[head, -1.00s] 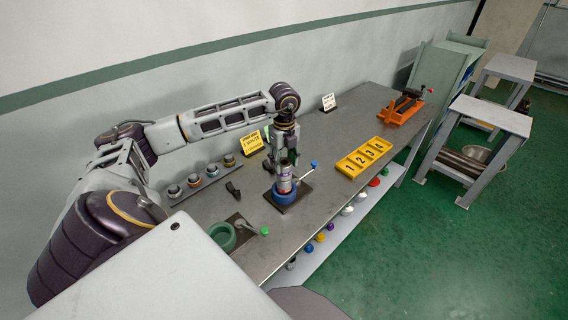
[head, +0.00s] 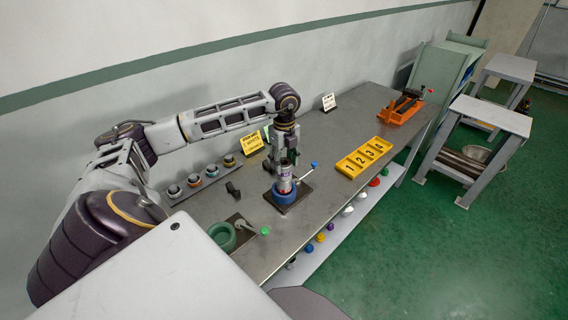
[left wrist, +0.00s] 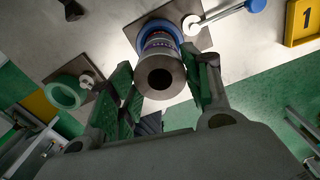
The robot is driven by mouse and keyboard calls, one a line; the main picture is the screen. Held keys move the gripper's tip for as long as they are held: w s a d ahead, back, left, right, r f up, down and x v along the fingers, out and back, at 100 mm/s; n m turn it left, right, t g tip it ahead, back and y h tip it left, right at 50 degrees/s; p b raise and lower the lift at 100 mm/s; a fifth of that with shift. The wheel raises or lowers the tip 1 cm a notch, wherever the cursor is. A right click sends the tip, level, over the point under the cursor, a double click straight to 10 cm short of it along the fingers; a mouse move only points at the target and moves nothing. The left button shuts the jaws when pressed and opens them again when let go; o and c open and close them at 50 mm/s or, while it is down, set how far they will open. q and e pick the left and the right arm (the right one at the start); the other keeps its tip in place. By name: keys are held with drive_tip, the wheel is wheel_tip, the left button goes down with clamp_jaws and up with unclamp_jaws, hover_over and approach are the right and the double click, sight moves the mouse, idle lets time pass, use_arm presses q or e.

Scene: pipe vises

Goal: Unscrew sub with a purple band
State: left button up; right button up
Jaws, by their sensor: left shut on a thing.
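The grey metal sub (head: 285,184) stands upright in the blue round vise (head: 283,196) on a dark base plate. In the left wrist view its open bore end (left wrist: 160,77) faces the camera, with a purplish band (left wrist: 158,43) low on its body near the blue vise ring (left wrist: 160,26). My left gripper (head: 285,160) comes down from above. Its green-padded fingers (left wrist: 165,85) lie on both sides of the sub and are shut on it. The vise handle with a blue knob (head: 313,165) sticks out to the right. My right gripper is not in view.
A green round vise (head: 223,236) stands nearer, its handle ending in a green knob. A rack with several ringed pieces (head: 192,180) lies along the wall. A yellow numbered tray (head: 364,157) and an orange vise (head: 402,105) stand farther along the bench. Several coloured caps line a lower shelf.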

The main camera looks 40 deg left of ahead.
use_arm(q)
drive_tip(key=shift+n, duration=0.6)
drive_tip(key=o, duration=0.6)
drive_tip(key=shift+n, duration=0.3)
drive_tip(key=c, duration=0.6)
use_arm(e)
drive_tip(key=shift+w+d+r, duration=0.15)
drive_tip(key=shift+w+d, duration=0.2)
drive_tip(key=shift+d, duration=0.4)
use_arm(q)
drive_tip(key=shift+r, duration=0.2)
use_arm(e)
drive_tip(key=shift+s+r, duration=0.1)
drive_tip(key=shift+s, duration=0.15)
use_arm(q)
drive_tip(key=shift+r+p, duration=0.45)
drive_tip(key=shift+p, duration=0.05)
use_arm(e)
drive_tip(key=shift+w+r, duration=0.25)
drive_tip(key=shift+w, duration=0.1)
use_arm(q)
drive_tip(key=shift+r, duration=0.15)
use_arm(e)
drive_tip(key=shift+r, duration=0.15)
